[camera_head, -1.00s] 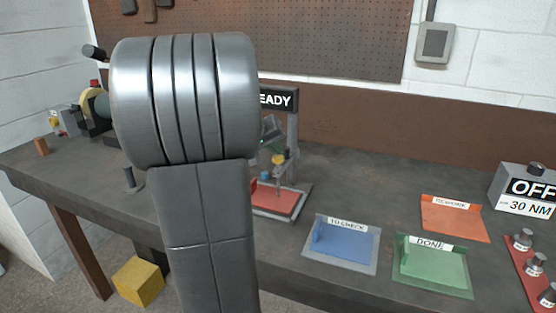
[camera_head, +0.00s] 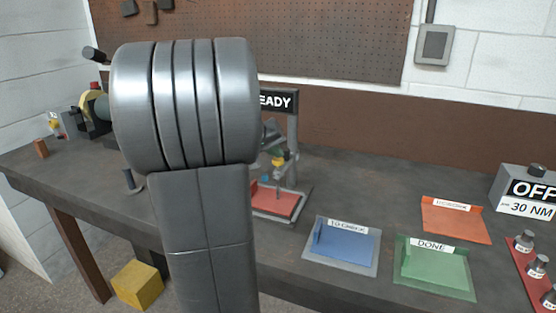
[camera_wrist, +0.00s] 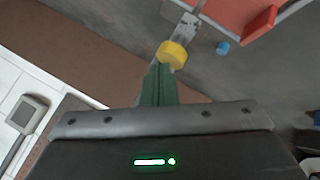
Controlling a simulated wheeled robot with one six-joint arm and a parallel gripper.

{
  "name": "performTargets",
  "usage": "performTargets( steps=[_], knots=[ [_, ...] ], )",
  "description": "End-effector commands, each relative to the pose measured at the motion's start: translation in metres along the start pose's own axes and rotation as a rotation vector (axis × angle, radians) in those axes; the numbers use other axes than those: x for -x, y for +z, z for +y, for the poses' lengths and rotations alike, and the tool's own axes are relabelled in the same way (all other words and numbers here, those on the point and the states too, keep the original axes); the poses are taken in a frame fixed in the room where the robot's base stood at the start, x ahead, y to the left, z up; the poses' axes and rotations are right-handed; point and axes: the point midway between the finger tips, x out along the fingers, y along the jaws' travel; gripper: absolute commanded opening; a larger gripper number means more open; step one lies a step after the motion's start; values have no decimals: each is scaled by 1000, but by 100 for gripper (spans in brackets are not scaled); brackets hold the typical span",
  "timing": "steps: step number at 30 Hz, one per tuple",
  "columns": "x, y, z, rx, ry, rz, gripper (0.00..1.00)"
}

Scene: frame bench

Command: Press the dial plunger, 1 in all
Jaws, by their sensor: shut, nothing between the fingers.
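A dial stand with a red base plate (camera_head: 283,205) and a grey upright post (camera_head: 292,130) stands on the bench, partly hidden by my arm. A yellow round cap, which looks like the plunger's top, shows on it in the head view (camera_head: 278,161) and just beyond my fingertips in the wrist view (camera_wrist: 174,54). My gripper (camera_wrist: 157,72) has its green fingers shut together with nothing between them. The fingertips are close to the cap; I cannot tell whether they touch it. In the head view the gripper is mostly hidden behind my arm.
A small blue piece (camera_wrist: 222,47) sits by the red plate. A sign reading "EADY" (camera_head: 276,100) tops the stand, its start hidden. Blue (camera_head: 345,243), green (camera_head: 433,267) and orange (camera_head: 455,222) trays lie to the right, with a box reading OFF (camera_head: 526,190).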

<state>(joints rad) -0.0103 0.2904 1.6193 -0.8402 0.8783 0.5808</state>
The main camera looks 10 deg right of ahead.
Motion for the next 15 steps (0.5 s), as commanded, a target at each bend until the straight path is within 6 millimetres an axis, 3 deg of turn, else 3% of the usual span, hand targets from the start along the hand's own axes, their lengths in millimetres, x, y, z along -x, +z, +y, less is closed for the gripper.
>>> performTargets(
  steps=[15],
  knots=[
    [-4,3,-3,0,0,0,0]
  ],
)
